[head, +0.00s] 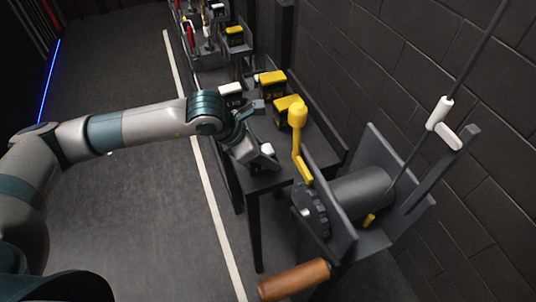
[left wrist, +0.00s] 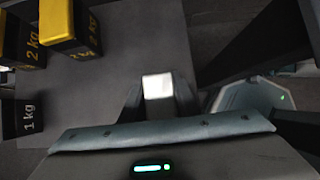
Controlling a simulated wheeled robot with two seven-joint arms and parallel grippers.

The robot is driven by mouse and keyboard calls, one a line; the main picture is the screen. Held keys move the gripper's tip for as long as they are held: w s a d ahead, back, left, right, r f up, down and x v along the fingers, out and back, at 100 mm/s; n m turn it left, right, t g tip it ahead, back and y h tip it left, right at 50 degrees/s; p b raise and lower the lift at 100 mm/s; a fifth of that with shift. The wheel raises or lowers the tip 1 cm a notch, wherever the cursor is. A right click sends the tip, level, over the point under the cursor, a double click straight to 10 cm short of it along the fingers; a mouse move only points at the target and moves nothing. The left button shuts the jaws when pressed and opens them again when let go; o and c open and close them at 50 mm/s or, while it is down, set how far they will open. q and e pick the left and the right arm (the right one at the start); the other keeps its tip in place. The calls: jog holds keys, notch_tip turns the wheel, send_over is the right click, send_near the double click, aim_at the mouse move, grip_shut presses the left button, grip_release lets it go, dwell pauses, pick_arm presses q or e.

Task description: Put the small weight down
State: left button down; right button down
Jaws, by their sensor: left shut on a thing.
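A small dark weight with a white top (head: 267,149) is between the fingers of my left gripper (head: 262,157), which is shut on it. In the left wrist view the white top (left wrist: 158,86) shows between the fingertips (left wrist: 158,98). The gripper is at the near end of the dark table (head: 262,183); I cannot tell whether the weight touches the tabletop. Another white-topped weight marked 1 kg (head: 232,98) stands farther back on the table, and its dark face shows in the left wrist view (left wrist: 24,118). My right gripper is not in view.
Yellow-topped weights (head: 272,78) (head: 286,104), with 2 kg markings, stand on the table. A shelf with more items (head: 207,45) stands behind. Bare tabletop lies around the gripper.

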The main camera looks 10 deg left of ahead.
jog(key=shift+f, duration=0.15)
pick_arm(q)
jog(key=c, duration=1.4)
grip_release()
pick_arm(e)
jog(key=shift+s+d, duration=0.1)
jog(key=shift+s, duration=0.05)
pick_arm(q)
jog(key=shift+o, duration=0.2)
jog(key=shift+r, duration=0.1)
jog(key=shift+s+a+r, duration=0.1)
jog(key=shift+a+r, duration=0.1)
jog(key=shift+r, duration=0.1)
jog(key=b+v, duration=0.2)
jog(key=v, duration=0.9)
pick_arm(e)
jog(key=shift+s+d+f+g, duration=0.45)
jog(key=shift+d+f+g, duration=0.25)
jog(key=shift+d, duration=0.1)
pick_arm(q)
jog(key=shift+s+a, duration=0.1)
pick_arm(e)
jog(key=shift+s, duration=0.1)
